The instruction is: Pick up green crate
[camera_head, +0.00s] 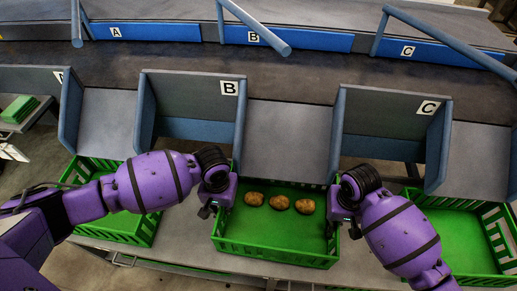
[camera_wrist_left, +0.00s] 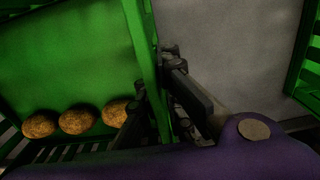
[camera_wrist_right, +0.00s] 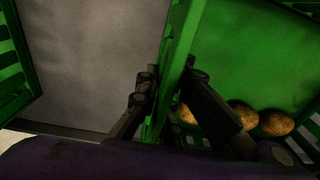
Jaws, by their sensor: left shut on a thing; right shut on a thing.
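The green crate (camera_head: 270,250) stands at the middle of the grey shelf below chute B, with three potatoes (camera_head: 279,203) lying on its floor in a row. My left gripper (camera_head: 210,210) is shut on the crate's left wall; the left wrist view shows the wall (camera_wrist_left: 150,60) between its fingers. My right gripper (camera_head: 345,228) is shut on the crate's right wall; the right wrist view shows that wall (camera_wrist_right: 180,60) between its fingers. The crate looks level. Whether it touches the shelf I cannot tell.
Another green crate (camera_head: 130,232) stands to the left, and one (camera_head: 455,238) to the right, both with no potatoes in view. Chute dividers labelled B (camera_head: 229,88) and C (camera_head: 429,107) rise behind the crates. Stacked green items (camera_head: 18,109) lie at far left.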

